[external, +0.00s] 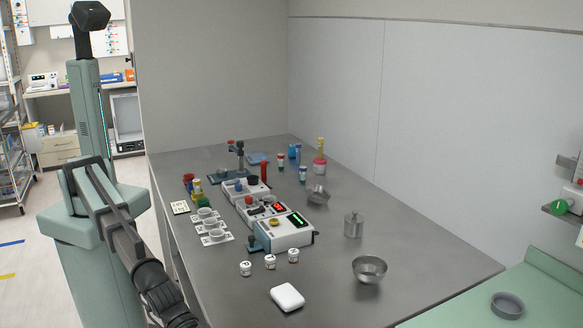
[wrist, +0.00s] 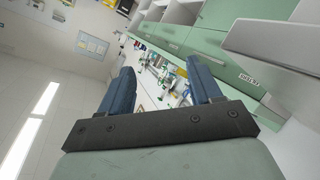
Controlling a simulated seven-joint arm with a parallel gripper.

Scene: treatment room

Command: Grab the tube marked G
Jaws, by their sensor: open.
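No letter G can be read in either view, so I cannot tell which thing is the tube marked G.
The grey table (external: 420,265) holds a white device with lit displays (external: 283,231), metal bowls (external: 369,269), a metal canister (external: 353,225) and a white rounded box (external: 287,298). White cups (external: 216,234) stand left of the device. The table's right side is mostly clear.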

